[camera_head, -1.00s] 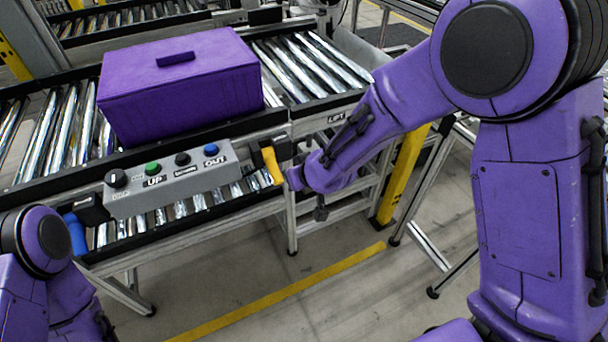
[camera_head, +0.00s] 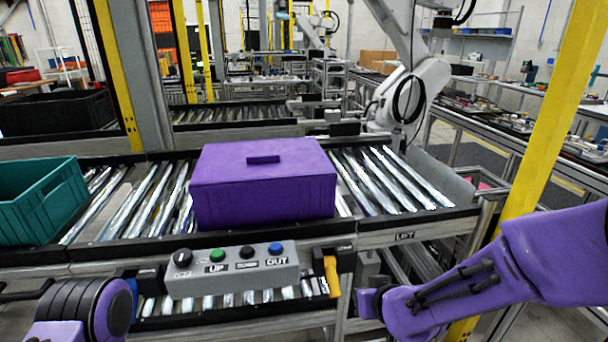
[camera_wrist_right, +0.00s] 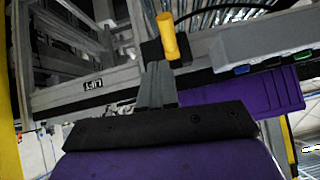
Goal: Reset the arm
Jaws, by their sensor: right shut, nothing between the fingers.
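My right arm (camera_head: 470,280) comes in from the right in the head view. Its wrist is just right of the yellow handle (camera_head: 332,276) at the conveyor's front edge; its fingers cannot be made out there. In the right wrist view my right gripper (camera_wrist_right: 157,72) is shut and empty. Its tips point toward the yellow handle (camera_wrist_right: 168,36); a small gap seems to separate them, though contact is hard to judge. My left arm (camera_head: 85,308) shows only in part at the lower left of the head view, and its gripper is not seen.
A closed purple box (camera_head: 265,190) sits on the roller conveyor (camera_head: 395,180). A grey button panel (camera_head: 232,270) is mounted at the front. A teal crate (camera_head: 40,205) stands at the left. A yellow post (camera_head: 550,120) rises near my right arm. A white robot arm (camera_head: 410,95) stands behind.

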